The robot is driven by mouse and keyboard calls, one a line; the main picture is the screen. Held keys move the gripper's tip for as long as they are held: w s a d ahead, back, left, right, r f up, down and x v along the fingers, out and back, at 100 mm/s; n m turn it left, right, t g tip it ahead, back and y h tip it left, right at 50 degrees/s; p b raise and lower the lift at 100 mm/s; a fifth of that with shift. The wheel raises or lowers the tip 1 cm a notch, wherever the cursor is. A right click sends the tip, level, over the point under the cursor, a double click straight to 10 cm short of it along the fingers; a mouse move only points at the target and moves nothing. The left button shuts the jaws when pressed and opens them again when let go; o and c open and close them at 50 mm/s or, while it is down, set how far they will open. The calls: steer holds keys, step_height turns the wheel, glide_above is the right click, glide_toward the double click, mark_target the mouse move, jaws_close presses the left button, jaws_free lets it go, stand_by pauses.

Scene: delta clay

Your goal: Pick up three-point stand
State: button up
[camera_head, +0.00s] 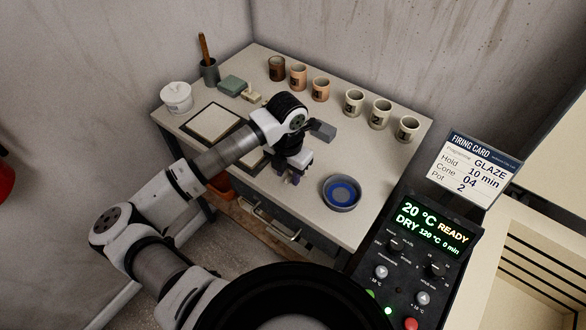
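My gripper (291,178) points down near the front edge of the worktable (320,215). Its fingers are small and dark in this view, so I cannot tell whether they are open or shut. I cannot make out a three-point stand anywhere. My arm and gripper cover part of the tabletop and its front edge, and what lies right under the fingers is hidden or too small to tell.
A blue-centred round dish (341,193) is right of my gripper. Several cups (353,101) line the back edge. A control panel (420,245) and an open kiln (535,265) stand right.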

steer(key=shift+f, duration=0.3)
jaws_close()
steer(key=shift+r, duration=0.1)
